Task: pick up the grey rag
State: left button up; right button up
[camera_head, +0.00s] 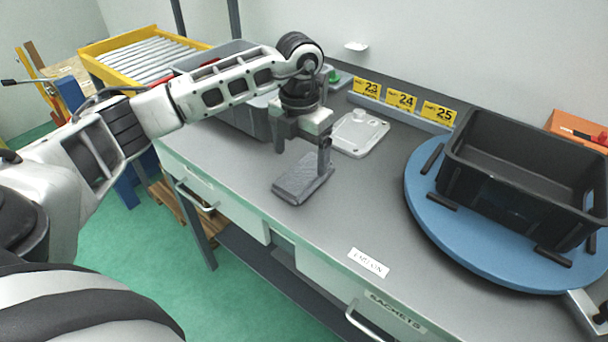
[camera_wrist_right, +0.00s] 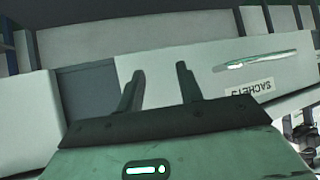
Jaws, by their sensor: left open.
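The grey rag (camera_head: 300,184) lies folded flat on the grey worktop, near its front edge, in the head view. My left gripper (camera_head: 302,156) is over the rag, pointing down, with its fingers spread apart. One finger reaches down in front of the rag's right part. I cannot tell whether it touches the rag. Nothing shows between the fingers. My right gripper (camera_wrist_right: 160,84) shows in the right wrist view with its two dark fingers apart and nothing between them. It faces the drawer fronts, away from the rag.
A light grey casting (camera_head: 360,134) lies behind the rag. A grey bin (camera_head: 240,118) stands behind my left arm. A black crate (camera_head: 510,190) sits on a blue round turntable (camera_head: 450,232) at the right. The worktop right of the rag is mostly clear, bearing a label (camera_head: 368,263).

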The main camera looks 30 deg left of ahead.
aim_at(305, 173)
pick_arm(q)
jog(key=f, duration=0.4)
jog(key=shift+w+d+f+p, duration=0.25)
jog(key=shift+w+p, duration=0.05)
jog(key=shift+p, duration=0.05)
jog(key=c, duration=1.1)
jog(key=shift+o, duration=0.2)
jog(key=shift+r, duration=0.1)
jog(key=shift+r, duration=0.6)
jog(key=s+r, duration=0.1)
jog(key=r, duration=0.1)
jog(key=s+r, duration=0.1)
jog(key=r, duration=0.1)
jog(key=s+d+r+b, duration=0.1)
jog(key=s+r, duration=0.1)
jog(key=shift+s+r, duration=0.1)
jog(key=shift+r, duration=0.3)
jog(key=s+d+r+b, duration=0.1)
jog(key=s+d+r, duration=0.1)
jog(key=s+r, duration=0.3)
jog(key=s, duration=0.4)
jog(key=shift+s+b, duration=0.3)
